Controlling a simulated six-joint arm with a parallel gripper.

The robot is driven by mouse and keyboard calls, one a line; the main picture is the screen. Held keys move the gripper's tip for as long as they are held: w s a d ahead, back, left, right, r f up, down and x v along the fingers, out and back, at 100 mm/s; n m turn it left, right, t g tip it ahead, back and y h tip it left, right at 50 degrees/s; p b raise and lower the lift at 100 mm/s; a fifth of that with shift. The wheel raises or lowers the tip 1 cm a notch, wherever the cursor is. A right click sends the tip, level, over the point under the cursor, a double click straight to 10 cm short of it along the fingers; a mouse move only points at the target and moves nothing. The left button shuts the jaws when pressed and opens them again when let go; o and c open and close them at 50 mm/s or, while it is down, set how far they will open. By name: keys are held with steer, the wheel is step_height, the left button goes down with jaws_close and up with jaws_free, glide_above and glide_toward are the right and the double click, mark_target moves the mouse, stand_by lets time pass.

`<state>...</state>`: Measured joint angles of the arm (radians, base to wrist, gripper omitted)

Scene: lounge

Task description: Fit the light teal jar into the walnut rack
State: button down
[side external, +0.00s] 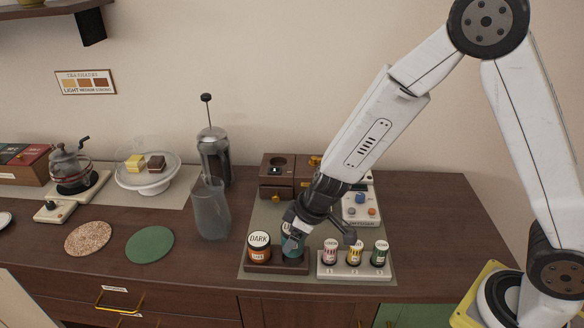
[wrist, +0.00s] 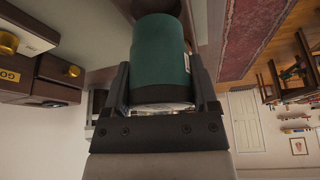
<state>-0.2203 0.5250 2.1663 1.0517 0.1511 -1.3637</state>
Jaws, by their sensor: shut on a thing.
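The teal jar (side external: 293,254) is between the fingers of my gripper (side external: 292,232), over the right part of the walnut rack (side external: 276,268). In the wrist view the jar (wrist: 160,50) fills the space between both fingers of my gripper (wrist: 162,88), with a label edge on its right side. My gripper is shut on it. The jar's lower end is close to the rack; I cannot tell whether it rests in a hole or hangs just above. A jar marked DARK (side external: 259,247) with an orange-brown body stands in the rack's left place.
A pale rack (side external: 354,272) with several small jars stands close on the right. Behind are a brown drawer box (side external: 277,180) and a white device with knobs (side external: 361,204). A tall grey glass vessel (side external: 209,212) and a green round mat (side external: 149,245) are to the left.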

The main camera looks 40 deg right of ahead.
steer(key=shift+f, duration=0.7)
steer(key=shift+f, duration=0.1)
stand_by(0.6)
stand_by(0.5)
steer(key=shift+r, duration=1.95)
steer(key=shift+r, duration=0.1)
